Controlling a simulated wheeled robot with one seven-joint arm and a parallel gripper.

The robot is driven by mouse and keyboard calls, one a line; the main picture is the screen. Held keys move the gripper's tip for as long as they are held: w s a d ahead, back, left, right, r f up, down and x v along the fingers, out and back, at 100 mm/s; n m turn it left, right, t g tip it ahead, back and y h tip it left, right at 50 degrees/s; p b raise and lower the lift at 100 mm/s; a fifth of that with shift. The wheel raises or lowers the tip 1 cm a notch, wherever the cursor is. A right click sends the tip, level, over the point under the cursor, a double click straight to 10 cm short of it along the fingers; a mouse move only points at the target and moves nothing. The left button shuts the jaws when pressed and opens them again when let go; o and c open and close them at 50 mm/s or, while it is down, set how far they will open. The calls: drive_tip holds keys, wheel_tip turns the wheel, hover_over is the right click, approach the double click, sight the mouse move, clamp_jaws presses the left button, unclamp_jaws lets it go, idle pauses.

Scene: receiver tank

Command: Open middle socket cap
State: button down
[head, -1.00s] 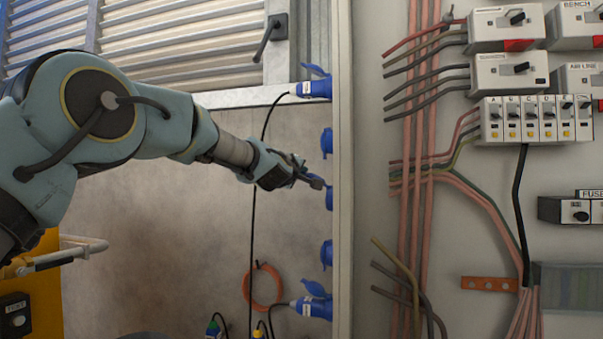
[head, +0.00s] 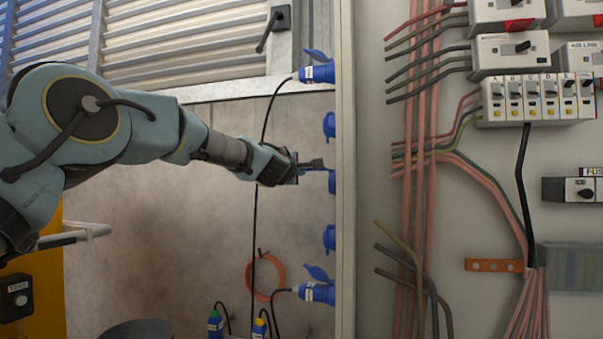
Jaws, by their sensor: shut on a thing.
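The middle blue socket (head: 332,183) is on the left side of the cabinet edge, third in a column of blue sockets. My gripper (head: 318,164) reaches in from the left, its fingers level and at the upper part of this socket. It is shut on the socket's cap, which is mostly hidden behind the fingers. How far the cap stands open is too small to tell.
Capped blue sockets sit above (head: 329,125) and below (head: 329,238). The top socket (head: 318,72) and bottom socket (head: 318,292) hold plugs with cables. A black cable (head: 256,210) hangs behind my wrist. The cabinet edge (head: 345,200) stands just right.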

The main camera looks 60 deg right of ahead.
drive_tip(key=shift+f+n+b, duration=0.7)
drive_tip(key=shift+f+n, duration=0.1)
drive_tip(key=shift+n, duration=0.3)
drive_tip(key=c, duration=1)
unclamp_jaws()
drive_tip(key=shift+a, duration=0.1)
drive_tip(key=b+v, duration=0.3)
drive_tip(key=v, duration=0.7)
drive_tip(key=shift+a, duration=0.3)
drive_tip(key=shift+s, duration=0.15)
